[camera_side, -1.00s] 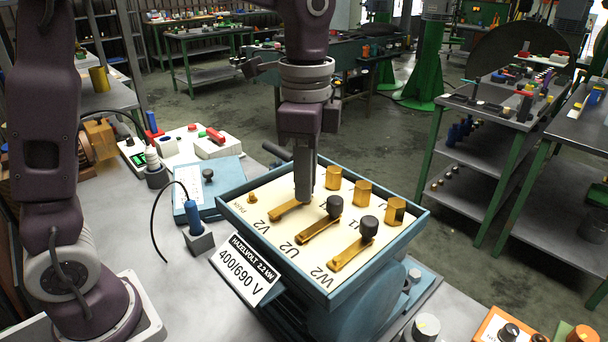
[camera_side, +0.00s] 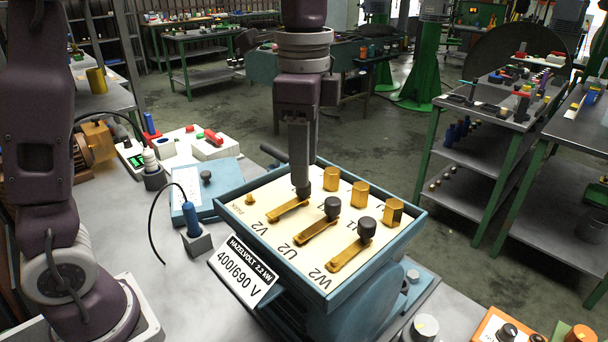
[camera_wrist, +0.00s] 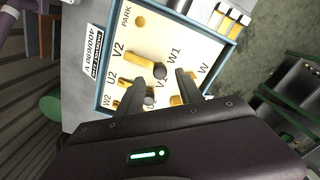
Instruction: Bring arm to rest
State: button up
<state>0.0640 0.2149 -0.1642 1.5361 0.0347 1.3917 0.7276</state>
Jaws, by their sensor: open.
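My gripper (camera_side: 302,184) is open, above the open blue terminal box (camera_side: 416,226) with its cream board (camera_side: 278,231). A brass bar (camera_side: 287,210) lies by the V2 mark, with a dark knob (camera_side: 304,193) at its far end, just under my fingertips. In the wrist view the fingers stand apart (camera_wrist: 157,80), with this knob (camera_wrist: 160,71) showing between them. Two more brass bars, one by U2 (camera_side: 316,233) and one by W2 (camera_side: 349,256), carry black knobs (camera_side: 332,208) (camera_side: 366,229).
Brass posts (camera_side: 360,194) stand along the board's far side, and a small brass stud (camera_side: 250,199) sits by PARK. A blue-handled tool (camera_side: 191,219) stands in a holder left of the box. Orange and grey knobbed units (camera_side: 500,328) are at front right.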

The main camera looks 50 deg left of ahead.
notch_tip(320, 180, up, 3)
jog(key=shift+r, duration=0.2)
